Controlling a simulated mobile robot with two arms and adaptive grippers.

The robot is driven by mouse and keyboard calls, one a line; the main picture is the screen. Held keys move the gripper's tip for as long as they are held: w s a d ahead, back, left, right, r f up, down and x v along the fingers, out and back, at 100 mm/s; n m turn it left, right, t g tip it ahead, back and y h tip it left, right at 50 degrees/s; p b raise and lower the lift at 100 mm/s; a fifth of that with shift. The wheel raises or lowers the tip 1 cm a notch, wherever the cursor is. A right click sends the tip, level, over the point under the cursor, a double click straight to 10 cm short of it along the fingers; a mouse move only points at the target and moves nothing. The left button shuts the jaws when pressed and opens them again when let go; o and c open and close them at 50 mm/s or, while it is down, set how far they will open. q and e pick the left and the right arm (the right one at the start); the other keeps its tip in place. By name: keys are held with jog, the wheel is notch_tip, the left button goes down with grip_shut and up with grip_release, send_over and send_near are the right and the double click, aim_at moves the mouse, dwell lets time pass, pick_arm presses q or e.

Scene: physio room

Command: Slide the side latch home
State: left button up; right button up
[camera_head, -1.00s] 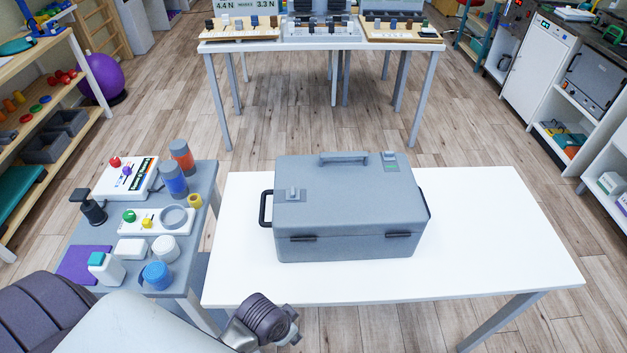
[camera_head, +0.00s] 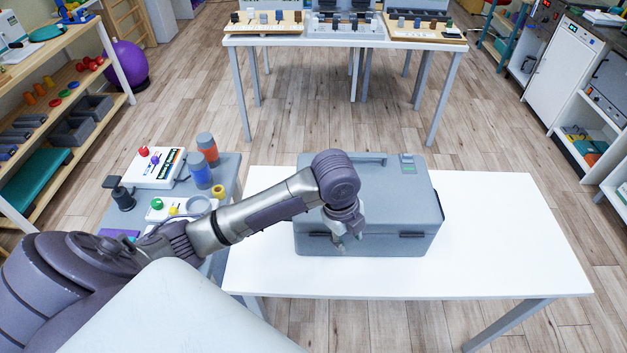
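A grey hard case (camera_head: 405,200) stands shut on the white table (camera_head: 490,230). A dark clasp (camera_head: 412,235) shows on the right of the front face; another (camera_head: 316,236) is partly visible on the left. My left gripper (camera_head: 349,242) points down at the case's front, fingers apart and empty. I cannot tell whether it touches the case. My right gripper is not in view.
A grey side table (camera_head: 232,170) at left holds bottles (camera_head: 199,172), a white board (camera_head: 153,167) and small knobs. My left arm passes over its front. The white table is clear right of the case. Another table (camera_head: 345,41) stands at the back.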

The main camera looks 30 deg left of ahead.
pick_arm(q)
jog(key=w+a+r+m+g+y, duration=0.1)
jog(key=w+a+r+m, duration=0.3)
jog(key=a+r, duration=0.35)
jog(key=w+a+r+m+g+y, duration=0.1)
jog(key=w+a+r+m, duration=0.25)
jog(key=a+r, duration=0.4)
jog(key=shift+m, duration=0.35)
jog(key=f+p, duration=0.1)
jog(key=f, duration=0.3)
jog(key=f+p, duration=0.1)
jog(key=f, duration=0.3)
jog(key=d+f+p, duration=0.1)
jog(key=f, duration=0.4)
grip_shut()
